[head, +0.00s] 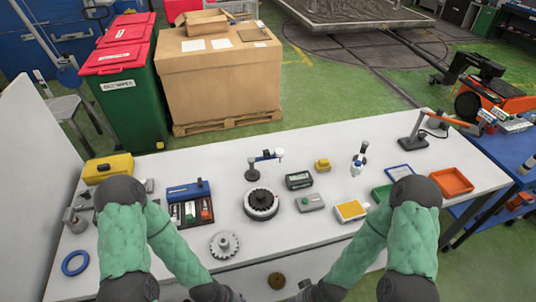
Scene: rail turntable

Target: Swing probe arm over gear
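The probe arm (267,156) stands behind the gear on a dark post with a round base. Its arm is white and blue and points to the right, with its tip behind and to the right of the gear. The dark toothed gear (261,201) lies on a round base at the middle of the white table, in front of the post. A second, grey metal gear (224,244) lies nearer the front edge. My two arms reach down from both sides to the bottom edge, and the fingers of both grippers are outside the picture.
Left of the gear is a blue box with a dark tray (190,212). Right are a dark meter (299,180), a grey box with a green button (310,202) and a yellow-and-white box (350,210). An orange tray (451,182) and lamp (412,138) stand at right.

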